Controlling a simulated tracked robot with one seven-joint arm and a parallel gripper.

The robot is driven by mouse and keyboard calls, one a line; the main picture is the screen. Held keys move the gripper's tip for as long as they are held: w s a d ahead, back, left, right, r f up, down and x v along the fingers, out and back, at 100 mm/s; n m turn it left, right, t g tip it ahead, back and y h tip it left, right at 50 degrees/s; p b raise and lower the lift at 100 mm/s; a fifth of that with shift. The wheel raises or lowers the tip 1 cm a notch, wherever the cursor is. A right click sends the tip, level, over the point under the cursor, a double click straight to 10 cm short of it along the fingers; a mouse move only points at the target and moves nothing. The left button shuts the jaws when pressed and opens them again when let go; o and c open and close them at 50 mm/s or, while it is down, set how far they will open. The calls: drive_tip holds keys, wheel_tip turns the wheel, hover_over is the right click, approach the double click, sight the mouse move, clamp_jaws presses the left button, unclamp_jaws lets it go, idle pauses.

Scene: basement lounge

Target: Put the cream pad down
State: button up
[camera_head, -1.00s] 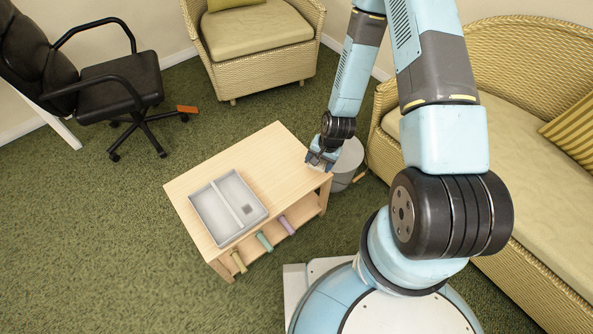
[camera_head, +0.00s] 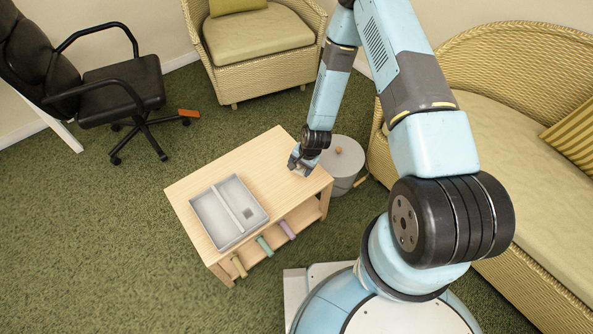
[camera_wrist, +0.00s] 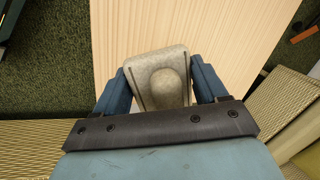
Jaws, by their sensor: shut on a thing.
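The cream pad (camera_wrist: 158,67) shows in the wrist view as a pale rounded block with a round knob on top. My gripper (camera_wrist: 160,88) is shut on it, one blue finger on each side. In the head view my gripper (camera_head: 300,170) is over the far right end of the light wooden table (camera_head: 262,158). The pad is mostly hidden there by the fingers. I cannot tell whether the pad touches the tabletop.
A grey two-part tray (camera_head: 217,233) sits on the table's left half. Colored rolls (camera_head: 264,244) stick out below the tabletop. A grey lidded bin (camera_head: 343,160) stands right of the table. A wicker sofa (camera_head: 480,120), wicker armchair (camera_head: 250,45) and black office chair (camera_head: 110,85) surround it.

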sight(296, 177)
drive_tip(key=w+f, duration=0.1)
drive_tip(key=w+a+f, duration=0.1)
drive_tip(key=f, duration=0.1)
drive_tip(key=shift+w, duration=0.2)
drive_tip(key=shift+f, duration=1.6)
drive_tip(key=shift+f, duration=0.55)
drive_tip(key=o, duration=1.2)
drive_tip(key=shift+s, duration=0.1)
drive_tip(key=shift+o, duration=0.9)
drive_tip(key=shift+s+d+f, duration=0.1)
drive_tip(key=shift+d, duration=0.05)
drive_tip(key=v, duration=1.3)
drive_tip(key=shift+w+a+r, duration=0.2)
drive_tip(key=shift+w+r, duration=0.05)
drive_tip(key=shift+w, duration=0.05)
